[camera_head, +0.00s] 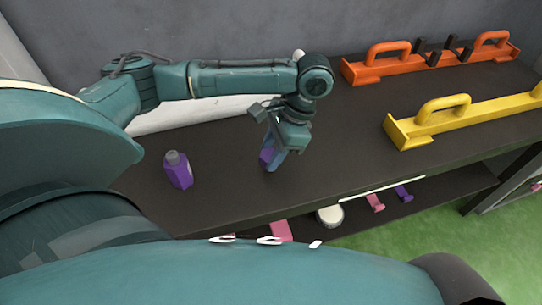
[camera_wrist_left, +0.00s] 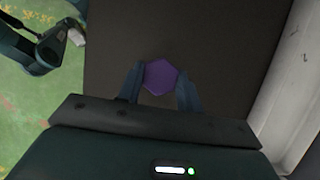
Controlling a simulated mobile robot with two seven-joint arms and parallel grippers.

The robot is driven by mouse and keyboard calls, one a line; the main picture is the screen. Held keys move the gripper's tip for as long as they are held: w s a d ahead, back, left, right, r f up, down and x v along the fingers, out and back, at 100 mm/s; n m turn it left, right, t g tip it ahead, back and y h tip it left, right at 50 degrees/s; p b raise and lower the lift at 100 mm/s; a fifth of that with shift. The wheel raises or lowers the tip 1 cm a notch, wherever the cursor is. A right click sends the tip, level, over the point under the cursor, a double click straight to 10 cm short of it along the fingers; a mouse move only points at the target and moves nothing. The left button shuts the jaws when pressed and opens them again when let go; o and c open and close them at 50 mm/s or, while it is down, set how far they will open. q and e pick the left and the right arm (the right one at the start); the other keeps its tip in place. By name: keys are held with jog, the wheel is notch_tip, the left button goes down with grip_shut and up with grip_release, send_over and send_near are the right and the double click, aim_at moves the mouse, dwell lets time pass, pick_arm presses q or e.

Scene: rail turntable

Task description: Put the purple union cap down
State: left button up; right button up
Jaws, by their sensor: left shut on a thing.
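The purple union cap (camera_wrist_left: 160,77) is a six-sided piece between the two fingers of my left gripper (camera_wrist_left: 161,88) in the left wrist view. In the head view my left gripper (camera_head: 271,160) points down over the dark bench top, and a little of the purple cap (camera_head: 266,155) shows at its fingers. The gripper is shut on the cap. I cannot tell whether the cap touches the bench.
A purple bottle-like piece with a grey top (camera_head: 178,170) stands on the bench (camera_head: 225,190) to the left. An orange rail holder (camera_head: 430,62) and a yellow one (camera_head: 465,115) lie to the right. A lower shelf holds pink and purple pieces.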

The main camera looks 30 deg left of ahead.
pick_arm(q)
jog(key=shift+f, duration=0.85)
pick_arm(e)
jog(key=shift+s+r, duration=0.25)
pick_arm(q)
jog(key=shift+f, duration=0.1)
jog(key=o, duration=0.6)
jog(key=shift+f, duration=0.1)
jog(key=o, duration=0.5)
pick_arm(e)
jog(key=shift+f, duration=0.4)
